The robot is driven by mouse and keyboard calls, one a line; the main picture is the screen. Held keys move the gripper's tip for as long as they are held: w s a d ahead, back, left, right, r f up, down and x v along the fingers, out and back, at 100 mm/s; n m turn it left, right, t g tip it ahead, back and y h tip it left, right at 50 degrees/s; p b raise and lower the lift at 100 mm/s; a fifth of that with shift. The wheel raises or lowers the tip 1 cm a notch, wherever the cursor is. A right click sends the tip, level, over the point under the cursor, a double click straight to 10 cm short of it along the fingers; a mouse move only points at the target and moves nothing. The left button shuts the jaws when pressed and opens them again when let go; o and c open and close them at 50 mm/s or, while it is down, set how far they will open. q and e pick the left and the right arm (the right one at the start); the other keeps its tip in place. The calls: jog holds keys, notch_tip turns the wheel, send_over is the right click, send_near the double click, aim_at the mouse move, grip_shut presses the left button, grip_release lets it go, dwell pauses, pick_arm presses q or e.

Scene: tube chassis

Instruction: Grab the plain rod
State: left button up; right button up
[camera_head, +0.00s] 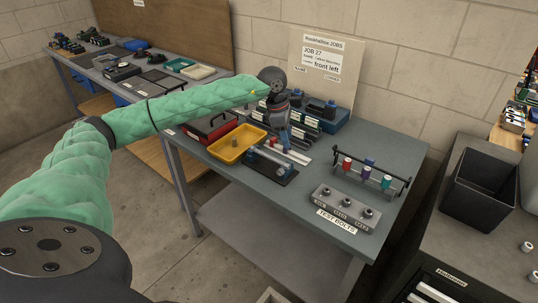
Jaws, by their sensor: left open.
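My left arm (180,105) reaches from the left over the workbench. My left gripper (284,137) points down and is open, just behind a black fixture (285,178) that carries pale and bluish tube-like pieces (268,158). Pale strips (297,155) lie on the bench beside the gripper. Dark rack rows (306,122) with light, slim parts stand behind it and are partly hidden by my gripper and wrist. I cannot tell which slim part is the plain rod, or whether the fingers touch anything. My right gripper is out of view.
A yellow tray (222,152) and a red-and-black case (205,128) sit to the left. A grey bolt block (344,206) and a rail with coloured pieces (385,182) stand to the right. A job sign (323,60) stands behind. A black bin (478,190) is at far right.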

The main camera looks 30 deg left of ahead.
aim_at(272, 157)
pick_arm(q)
jog(key=a+m, duration=0.1)
jog(key=s+a+m+y, duration=0.1)
jog(key=s+a+m+g+y, duration=0.1)
jog(key=shift+a+f+m, duration=0.15)
jog(key=shift+a+m, duration=0.25)
jog(key=shift+s+a+m+y, duration=0.15)
jog(key=shift+s+m+y, duration=0.15)
jog(key=shift+m, duration=0.1)
jog(key=shift+w+a+f+m, duration=0.1)
jog(key=shift+f+m, duration=0.05)
jog(key=shift+m, duration=0.35)
jog(key=shift+f+p, duration=0.55)
jog(key=shift+f, duration=0.7)
jog(key=f+p, duration=0.1)
jog(key=f, duration=0.1)
jog(key=f+p, duration=0.2)
jog(key=shift+w+d+f, duration=0.1)
jog(key=shift+w+d, duration=0.05)
jog(key=shift+d, duration=0.05)
jog(key=shift+f, duration=0.5)
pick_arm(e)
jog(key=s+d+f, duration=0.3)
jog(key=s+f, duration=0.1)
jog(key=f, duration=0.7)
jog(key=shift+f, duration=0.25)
pick_arm(q)
grip_shut()
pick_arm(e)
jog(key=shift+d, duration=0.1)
